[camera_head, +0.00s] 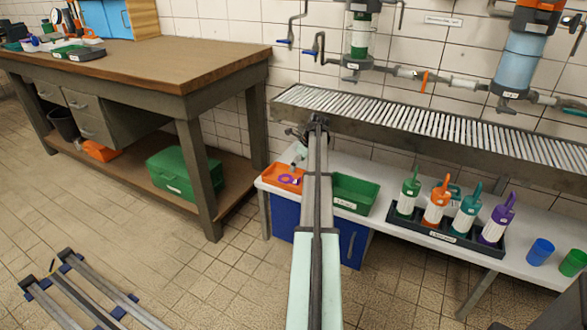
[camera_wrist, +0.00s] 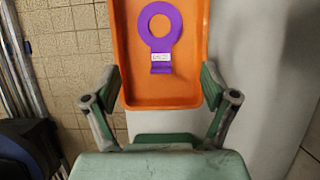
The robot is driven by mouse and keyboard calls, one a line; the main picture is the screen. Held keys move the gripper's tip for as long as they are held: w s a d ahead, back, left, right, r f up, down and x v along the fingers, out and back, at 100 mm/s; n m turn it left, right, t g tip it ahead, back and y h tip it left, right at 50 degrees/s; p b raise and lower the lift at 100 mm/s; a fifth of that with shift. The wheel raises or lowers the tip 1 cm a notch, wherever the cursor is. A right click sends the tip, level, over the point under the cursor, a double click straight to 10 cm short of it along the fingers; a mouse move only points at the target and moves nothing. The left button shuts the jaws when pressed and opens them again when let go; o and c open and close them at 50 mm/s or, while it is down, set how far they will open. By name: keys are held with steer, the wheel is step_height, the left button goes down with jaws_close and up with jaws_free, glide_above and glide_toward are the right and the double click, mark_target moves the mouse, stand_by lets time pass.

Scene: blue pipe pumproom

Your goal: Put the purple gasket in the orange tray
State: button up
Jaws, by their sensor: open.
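The purple gasket (camera_wrist: 176,29), a flat ring with a short labelled tab, lies inside the orange tray (camera_wrist: 138,85). Its ring is toward the far end and its tab toward my gripper (camera_wrist: 160,82). My gripper is open, with its green fingers apart at either side of the tray's near end and nothing between them. The gasket is apart from both fingers. In the head view the orange tray (camera_head: 270,180) sits at the left end of the white bench, with the purple gasket (camera_head: 289,180) in it. My arm partly hides that area.
A green bin (camera_head: 354,194) stands right of the tray. Further right, a black rack (camera_head: 450,240) holds several coloured-handled pump bottles, then a blue cup (camera_head: 540,251) and a green cup (camera_head: 573,262). A slatted metal shelf (camera_head: 430,122) runs above the bench. A wooden workbench (camera_head: 150,62) stands left.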

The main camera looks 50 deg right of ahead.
steer(key=v, duration=0.4)
steer(key=shift+p, duration=0.4)
steer(key=shift+a, duration=0.1)
